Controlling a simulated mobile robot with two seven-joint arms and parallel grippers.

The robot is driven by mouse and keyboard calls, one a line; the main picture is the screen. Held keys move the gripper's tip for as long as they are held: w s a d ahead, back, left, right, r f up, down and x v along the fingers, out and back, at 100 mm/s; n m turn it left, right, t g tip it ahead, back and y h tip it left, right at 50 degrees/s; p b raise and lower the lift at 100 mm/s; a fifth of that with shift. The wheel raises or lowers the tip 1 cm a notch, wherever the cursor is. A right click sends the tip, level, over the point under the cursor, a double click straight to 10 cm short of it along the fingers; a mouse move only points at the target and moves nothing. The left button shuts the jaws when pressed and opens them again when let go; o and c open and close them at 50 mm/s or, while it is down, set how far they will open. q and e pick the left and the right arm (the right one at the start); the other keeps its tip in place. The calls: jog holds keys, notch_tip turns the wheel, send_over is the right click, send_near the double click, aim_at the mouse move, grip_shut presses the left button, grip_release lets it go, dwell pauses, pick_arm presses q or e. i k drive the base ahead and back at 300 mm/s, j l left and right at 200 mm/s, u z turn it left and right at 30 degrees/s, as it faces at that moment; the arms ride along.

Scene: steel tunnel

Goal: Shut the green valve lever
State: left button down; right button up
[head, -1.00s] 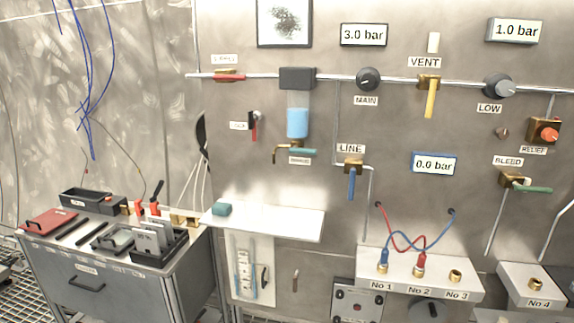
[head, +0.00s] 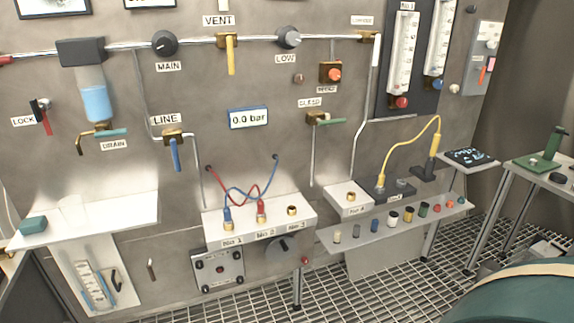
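The green valve lever (head: 331,122) is on a brass valve (head: 313,118) under the BLEED label (head: 311,103), right of the middle in the head view. The lever points right, close to horizontal, across the line of the vertical pipe (head: 313,160) that runs down from the valve. A second, teal-green lever (head: 111,133) sits at the DRAIN valve on the left, also close to horizontal. Neither of my grippers shows in the head view, and nothing touches the levers.
The yellow VENT lever (head: 231,55) and blue LINE lever (head: 177,155) hang down. An orange-red RELIEF knob (head: 333,75) is just above the green lever. Below stand the socket box (head: 262,225) and a sample shelf (head: 385,228). A large dark green rounded shape (head: 525,300) fills the lower right corner.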

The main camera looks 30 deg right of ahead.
aim_at(328, 122)
jog(key=z, duration=1.35)
